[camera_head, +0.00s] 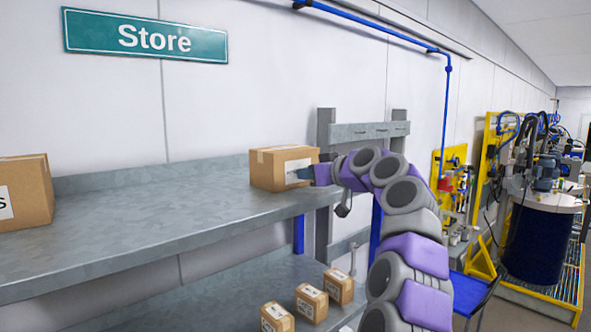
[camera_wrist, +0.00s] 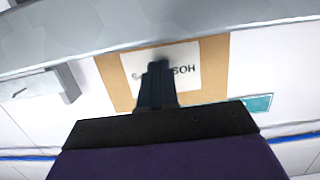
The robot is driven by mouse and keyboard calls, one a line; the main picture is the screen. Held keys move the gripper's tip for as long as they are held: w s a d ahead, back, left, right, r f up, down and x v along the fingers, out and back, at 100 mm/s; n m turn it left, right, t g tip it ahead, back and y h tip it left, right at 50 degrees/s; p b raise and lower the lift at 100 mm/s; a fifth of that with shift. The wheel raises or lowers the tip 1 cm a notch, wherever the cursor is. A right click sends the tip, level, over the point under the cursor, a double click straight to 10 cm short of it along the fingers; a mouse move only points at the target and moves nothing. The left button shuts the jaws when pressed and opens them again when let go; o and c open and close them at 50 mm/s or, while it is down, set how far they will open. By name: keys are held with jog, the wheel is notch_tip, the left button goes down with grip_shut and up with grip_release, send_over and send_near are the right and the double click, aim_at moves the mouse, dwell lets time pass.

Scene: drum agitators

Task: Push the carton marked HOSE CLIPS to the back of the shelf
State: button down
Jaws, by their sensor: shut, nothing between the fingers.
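A brown carton (camera_head: 268,172) stands upright at the right end of the upper shelf (camera_head: 150,222), with a strip of shelf behind it. Its white label faces my gripper (camera_head: 306,173). In the wrist view the carton (camera_wrist: 212,80) appears upside down, and the label shows part of HOSE; the fingers cover the middle of the text. My gripper (camera_wrist: 158,68) is shut and empty, its fingertips in front of the label. I cannot tell whether they touch the carton.
Another carton (camera_head: 25,190) stands at the shelf's left end, its label ending in S. The shelf between the cartons is clear. Small cartons (camera_head: 311,303) sit on the lower shelf. A green Store sign (camera_head: 145,37) hangs above. A dark blue drum (camera_head: 537,240) stands at right.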

jog(key=shift+x, duration=0.9)
jog(key=shift+w+a+r, duration=0.1)
jog(key=shift+w+r, duration=0.25)
jog(key=shift+w+a, duration=0.3)
jog(key=shift+w, duration=0.05)
jog(key=shift+w+a+f, duration=0.2)
jog(key=shift+w+a, duration=0.15)
jog(key=shift+w, duration=0.1)
jog(key=shift+s, duration=0.1)
